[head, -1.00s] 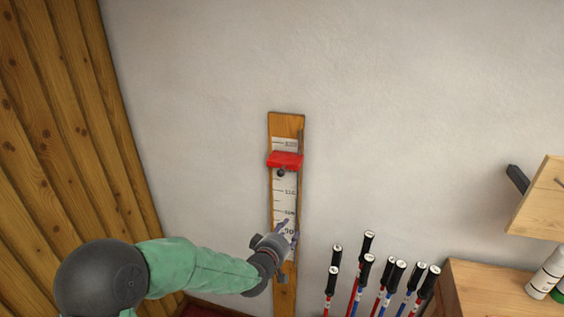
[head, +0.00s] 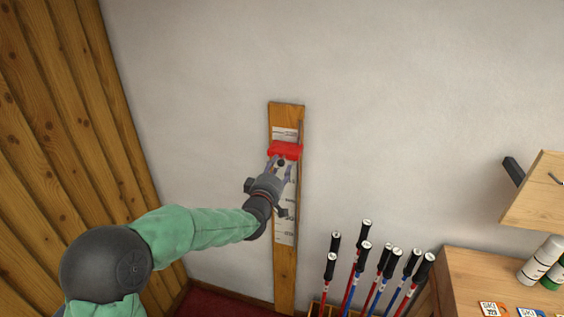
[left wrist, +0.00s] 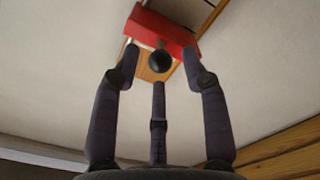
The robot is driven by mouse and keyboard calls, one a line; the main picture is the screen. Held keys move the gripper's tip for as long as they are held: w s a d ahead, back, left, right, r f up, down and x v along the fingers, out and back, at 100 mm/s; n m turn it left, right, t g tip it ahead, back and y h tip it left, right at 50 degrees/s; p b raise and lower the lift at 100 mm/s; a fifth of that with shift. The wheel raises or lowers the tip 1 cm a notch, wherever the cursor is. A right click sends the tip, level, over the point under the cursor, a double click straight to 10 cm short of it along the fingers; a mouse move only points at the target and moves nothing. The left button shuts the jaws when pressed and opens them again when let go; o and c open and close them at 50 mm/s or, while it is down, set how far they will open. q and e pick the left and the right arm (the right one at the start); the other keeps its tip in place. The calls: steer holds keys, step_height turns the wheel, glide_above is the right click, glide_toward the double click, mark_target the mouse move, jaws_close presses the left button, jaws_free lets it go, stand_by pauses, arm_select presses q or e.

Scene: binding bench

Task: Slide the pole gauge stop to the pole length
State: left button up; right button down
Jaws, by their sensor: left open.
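The pole gauge is an upright wooden board (head: 285,270) on the white wall, with a pale printed scale (head: 284,231) along it. The red stop (head: 285,150) sits near the top of the scale and has a dark round knob (head: 281,163) on its front. My left gripper (head: 280,166) is open just below the stop, its fingers around or close to the knob. In the left wrist view the red stop (left wrist: 163,30) and black knob (left wrist: 160,61) lie ahead, between the open fingertips. I cannot tell whether any finger touches the knob. My right gripper is not in view.
Several ski poles (head: 365,270) with black grips stand in a rack right of the gauge. A wooden bench (head: 470,275) with bottles (head: 541,259) and cards is at the lower right. A wood-panelled wall (head: 60,120) is at left. The wall around the stop is clear.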

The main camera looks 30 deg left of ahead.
mark_target(280, 165)
arm_select(q)
steer(key=shift+x, duration=1.95)
jaws_close()
